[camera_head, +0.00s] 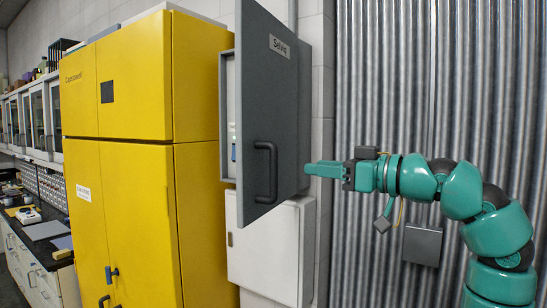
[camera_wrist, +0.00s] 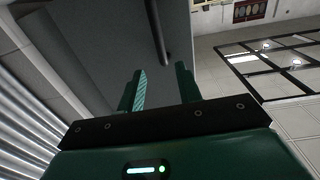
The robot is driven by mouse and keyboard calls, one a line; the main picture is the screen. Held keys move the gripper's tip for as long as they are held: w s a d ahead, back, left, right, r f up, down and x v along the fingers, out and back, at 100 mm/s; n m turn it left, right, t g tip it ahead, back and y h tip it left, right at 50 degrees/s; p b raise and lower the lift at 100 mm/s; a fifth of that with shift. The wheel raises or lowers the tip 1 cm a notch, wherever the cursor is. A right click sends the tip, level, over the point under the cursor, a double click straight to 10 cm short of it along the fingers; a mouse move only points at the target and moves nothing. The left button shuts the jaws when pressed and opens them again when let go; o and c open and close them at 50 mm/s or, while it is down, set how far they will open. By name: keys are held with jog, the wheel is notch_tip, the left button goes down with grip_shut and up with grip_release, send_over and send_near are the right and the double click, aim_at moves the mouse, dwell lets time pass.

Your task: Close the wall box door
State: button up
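My gripper (camera_head: 310,169) is at the door's right edge, to the right of the handle. In the wrist view my gripper (camera_wrist: 160,88) has its two fingers apart with nothing between them. The door (camera_wrist: 100,45) and handle (camera_wrist: 158,35) lie beyond the fingers. I cannot tell whether the fingertips touch the door.
A tall yellow cabinet (camera_head: 130,90) stands to the left of the wall box. A white box (camera_head: 268,252) is below the door. A corrugated metal wall (camera_head: 390,80) with a small grey box (camera_head: 423,245) is behind my arm. A workbench (camera_head: 40,228) runs along the far left.

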aim_at(276, 161)
jog(key=p+x, duration=0.4)
jog(key=x, duration=0.6)
jog(key=shift+w+a+r, duration=0.1)
jog(key=shift+a+r, duration=0.1)
jog(key=shift+a, duration=0.1)
jog(key=shift+w+a+f, duration=0.15)
jog(key=shift+w+a, duration=0.3)
jog(key=shift+a, duration=0.05)
jog(key=shift+c, duration=0.4)
grip_shut()
